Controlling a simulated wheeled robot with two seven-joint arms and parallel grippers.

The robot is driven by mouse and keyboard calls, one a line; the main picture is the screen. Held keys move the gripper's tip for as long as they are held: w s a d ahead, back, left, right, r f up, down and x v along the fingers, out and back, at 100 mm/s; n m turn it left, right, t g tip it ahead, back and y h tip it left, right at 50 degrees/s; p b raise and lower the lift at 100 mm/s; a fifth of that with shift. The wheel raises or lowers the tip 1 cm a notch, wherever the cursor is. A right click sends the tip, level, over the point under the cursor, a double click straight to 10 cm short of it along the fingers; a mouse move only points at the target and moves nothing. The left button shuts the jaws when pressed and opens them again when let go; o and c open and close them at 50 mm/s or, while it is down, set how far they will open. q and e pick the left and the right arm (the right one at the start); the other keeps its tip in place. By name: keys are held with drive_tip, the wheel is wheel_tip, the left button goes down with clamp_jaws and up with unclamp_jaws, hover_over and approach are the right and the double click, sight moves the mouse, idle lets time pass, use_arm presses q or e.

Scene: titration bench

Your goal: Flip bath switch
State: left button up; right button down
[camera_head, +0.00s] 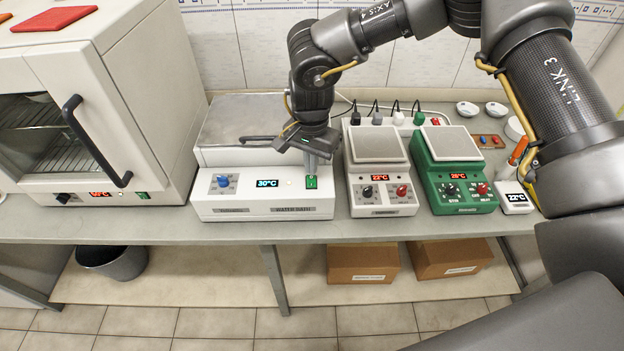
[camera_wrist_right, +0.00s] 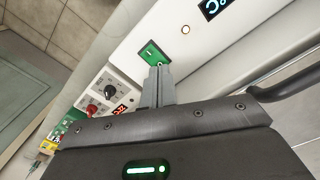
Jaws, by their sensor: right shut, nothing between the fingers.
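The white water bath (camera_head: 262,207) stands on the bench, its display lit at 30°C with a blue knob to the left. Its green switch (camera_head: 312,182) is at the right end of the front panel. My right gripper (camera_head: 313,172) is shut, its fingertips right at the switch's upper part. In the right wrist view the shut fingers (camera_wrist_right: 160,72) reach the lower edge of the green switch (camera_wrist_right: 152,52); whether they touch it I cannot tell. A small indicator light (camera_wrist_right: 186,29) glows beside the switch. My left gripper is out of view.
A white hotplate (camera_head: 380,178) and a green hotplate (camera_head: 452,172) stand just right of the bath. A white oven (camera_head: 150,110) stands to the left. The bath's dark lid handle (camera_wrist_right: 290,85) is close beside my gripper. Plugs in a power strip are behind.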

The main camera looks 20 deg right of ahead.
sight(311, 177)
drive_tip(key=shift+f+b, duration=0.65)
drive_tip(key=shift+f, duration=0.35)
idle(0.8)
drive_tip(key=shift+r, duration=0.15)
drive_tip(key=shift+r+p, duration=2.55)
drive_tip(key=shift+r, duration=0.9)
drive_tip(key=shift+f, duration=0.1)
